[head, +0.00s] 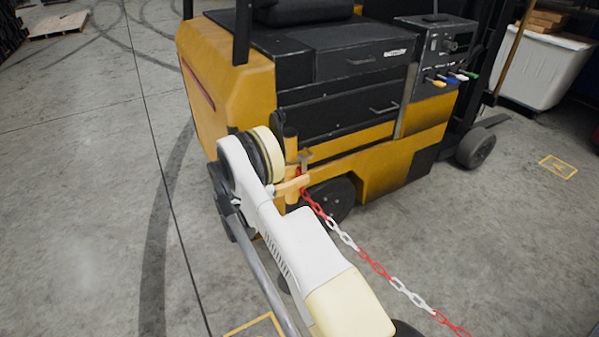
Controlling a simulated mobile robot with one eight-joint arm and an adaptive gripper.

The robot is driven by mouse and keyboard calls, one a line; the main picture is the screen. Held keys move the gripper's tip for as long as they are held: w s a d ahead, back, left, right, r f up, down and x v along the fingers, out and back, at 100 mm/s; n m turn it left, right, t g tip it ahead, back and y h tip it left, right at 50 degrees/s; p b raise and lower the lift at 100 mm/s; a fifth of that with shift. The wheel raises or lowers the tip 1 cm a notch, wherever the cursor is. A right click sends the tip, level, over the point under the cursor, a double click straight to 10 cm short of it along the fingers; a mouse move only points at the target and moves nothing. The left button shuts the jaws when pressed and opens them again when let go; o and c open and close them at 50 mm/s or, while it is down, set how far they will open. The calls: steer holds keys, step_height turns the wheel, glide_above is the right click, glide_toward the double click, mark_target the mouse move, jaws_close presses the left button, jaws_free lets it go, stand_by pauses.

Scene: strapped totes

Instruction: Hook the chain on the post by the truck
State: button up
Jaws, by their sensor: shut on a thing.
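The red and white chain (374,263) runs from the lower right edge up to my gripper (301,183), which is small in the head view and partly hidden by my wrist. My gripper is shut on the chain's upper end, close beside the yellow post (290,142). A small bracket (305,157) shows on the post's right side near the top. The post's lower part is hidden behind my arm. I cannot tell whether the chain's end touches the bracket. The yellow and black truck (345,95) stands right behind the post.
A white bin (545,75) with boxes on top stands at the upper right. A pallet (57,25) lies far at the upper left. A yellow floor marking (557,167) is at the right. The grey floor on the left is clear.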

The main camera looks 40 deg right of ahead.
steer(key=o, duration=1.2)
